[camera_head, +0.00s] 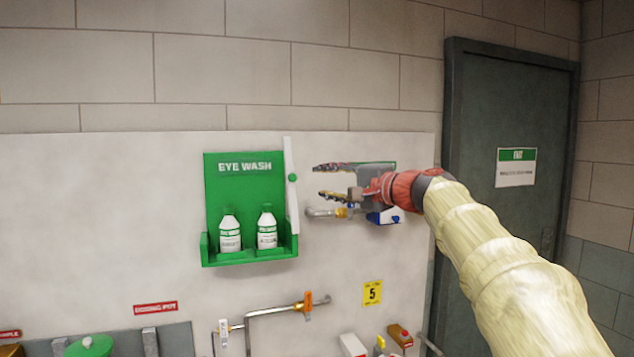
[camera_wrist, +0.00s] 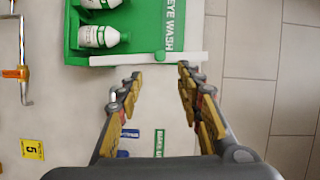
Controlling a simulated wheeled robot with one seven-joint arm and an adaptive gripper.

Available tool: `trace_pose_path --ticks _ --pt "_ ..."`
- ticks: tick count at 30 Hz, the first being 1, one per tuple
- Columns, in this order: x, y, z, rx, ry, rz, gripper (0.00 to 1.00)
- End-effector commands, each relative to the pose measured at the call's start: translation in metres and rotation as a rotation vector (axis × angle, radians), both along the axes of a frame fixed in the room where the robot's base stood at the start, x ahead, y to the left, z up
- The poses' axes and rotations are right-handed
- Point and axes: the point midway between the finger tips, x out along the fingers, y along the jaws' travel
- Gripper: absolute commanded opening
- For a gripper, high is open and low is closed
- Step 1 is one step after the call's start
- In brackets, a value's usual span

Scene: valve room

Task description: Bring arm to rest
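My gripper (camera_head: 322,181) is in front of the white wall panel, just right of the green eye wash station (camera_head: 220,200). Its two fingers are spread apart with nothing between them. In the wrist view my gripper (camera_wrist: 158,85) also shows open, with the white panel between the fingers and the edge of the eye wash station beyond the tips. My arm, in a pale cover, reaches in from the lower right. Behind the gripper are a pipe with a blue-handled valve (camera_head: 385,216) and a green-and-white sign, both partly hidden.
Two white bottles (camera_head: 230,234) stand in the eye wash holder. A white flap (camera_head: 291,190) stands upright at its right edge. Below runs a pipe with an orange valve handle (camera_head: 308,301). A yellow sign (camera_head: 372,292) reads 5. A dark exit door (camera_head: 510,120) is at right.

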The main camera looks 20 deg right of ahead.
Motion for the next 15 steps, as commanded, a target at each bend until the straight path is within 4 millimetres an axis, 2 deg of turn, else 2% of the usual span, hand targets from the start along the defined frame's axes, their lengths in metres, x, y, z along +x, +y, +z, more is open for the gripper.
trace_pose_path --ticks 4,15 --pt "-0.0062 -0.0025 -0.0007 0.001 0.001 0.000 0.36" --pt "-0.0065 -0.0025 -0.0006 0.001 0.001 0.000 0.36"
